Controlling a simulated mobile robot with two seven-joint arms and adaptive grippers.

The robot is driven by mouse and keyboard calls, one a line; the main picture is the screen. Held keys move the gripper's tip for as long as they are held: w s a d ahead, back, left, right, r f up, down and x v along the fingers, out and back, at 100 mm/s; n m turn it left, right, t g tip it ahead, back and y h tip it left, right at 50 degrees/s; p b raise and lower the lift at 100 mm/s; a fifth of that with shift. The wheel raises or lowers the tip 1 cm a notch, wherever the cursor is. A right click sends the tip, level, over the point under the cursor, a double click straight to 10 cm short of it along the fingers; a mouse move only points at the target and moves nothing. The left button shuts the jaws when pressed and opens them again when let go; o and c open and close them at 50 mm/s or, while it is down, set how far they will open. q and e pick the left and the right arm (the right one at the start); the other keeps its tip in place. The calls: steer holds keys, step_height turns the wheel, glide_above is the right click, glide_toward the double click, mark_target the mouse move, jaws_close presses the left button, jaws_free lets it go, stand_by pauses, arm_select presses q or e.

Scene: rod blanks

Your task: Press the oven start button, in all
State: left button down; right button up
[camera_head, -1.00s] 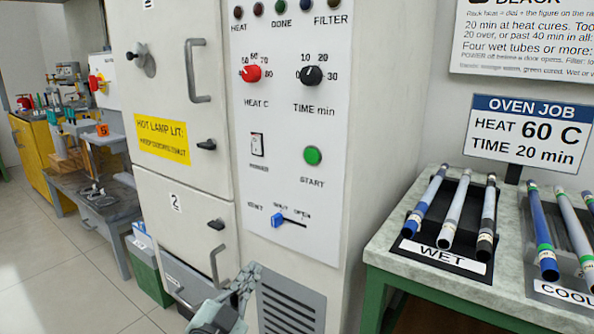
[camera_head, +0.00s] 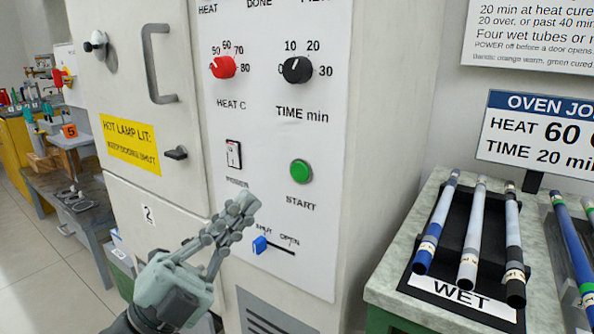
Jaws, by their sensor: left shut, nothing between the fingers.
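The green START button (camera_head: 301,171) sits on the oven's white control panel (camera_head: 275,130), with the word START printed below it. My left gripper (camera_head: 246,203) is shut and empty in front of the panel. In the picture its fingertips lie below and left of the button, near the power switch (camera_head: 233,154), and appear apart from the button. The red HEAT dial (camera_head: 223,67) and the black TIME dial (camera_head: 297,70) are above. The blue vent slider (camera_head: 260,245) stands at the shut end of its slot. My right gripper is not in view.
The upper oven door (camera_head: 135,60) has a handle and a yellow hot-lamp label (camera_head: 131,144). At right a bench holds the WET rack (camera_head: 462,297) with 3 rods. An OVEN JOB sign (camera_head: 540,130) reads HEAT 60 C. Space before the panel is free.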

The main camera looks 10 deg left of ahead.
arm_select(q)
steer(key=shift+w+d, duration=0.5)
steer(key=shift+w, duration=0.9)
steer(key=shift+w+d, duration=0.5)
steer(key=shift+w, duration=0.9)
steer(key=shift+w+d, duration=0.5)
steer(key=shift+w, duration=0.9)
steer(key=shift+w+p, duration=0.1)
steer(key=shift+p, duration=0.2)
steer(key=shift+w+d, duration=0.1)
steer(key=shift+w, duration=0.2)
steer(key=shift+w+d, duration=0.15)
steer(key=shift+w, duration=0.2)
steer(key=shift+s+a, duration=0.25)
steer(key=shift+s, duration=0.5)
steer(key=shift+s+f, duration=0.1)
steer(key=s, duration=0.1)
steer(key=s+a, duration=0.1)
steer(key=s, duration=0.2)
steer(key=shift+s+a, duration=0.25)
steer(key=shift+a, duration=0.15)
